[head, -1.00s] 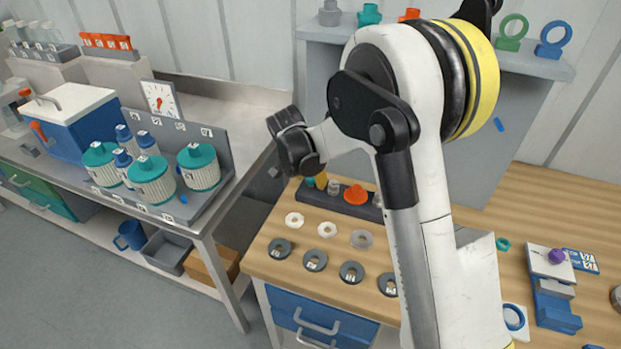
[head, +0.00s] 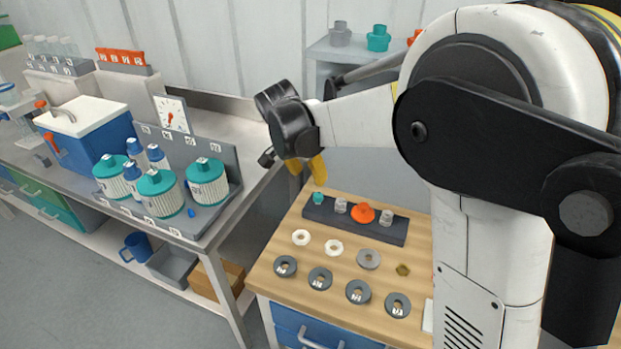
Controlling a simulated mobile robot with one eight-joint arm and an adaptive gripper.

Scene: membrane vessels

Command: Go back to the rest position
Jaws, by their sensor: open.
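My arm rises large at the right of the head view and folds over to the left, with its dark wrist above the gap between the two benches. My gripper (head: 317,170) shows only in part below the wrist, as a yellow finger above the back left of the wooden bench (head: 290,255). It is open, and I see nothing held in it. The rest of the gripper is hidden behind the wrist.
A dark rack (head: 318,212) with small fittings stands below the gripper, with several rings in front. The left bench carries teal-capped vessels (head: 160,195) and a blue cooler (head: 88,140). A grey shelf (head: 330,50) stands behind.

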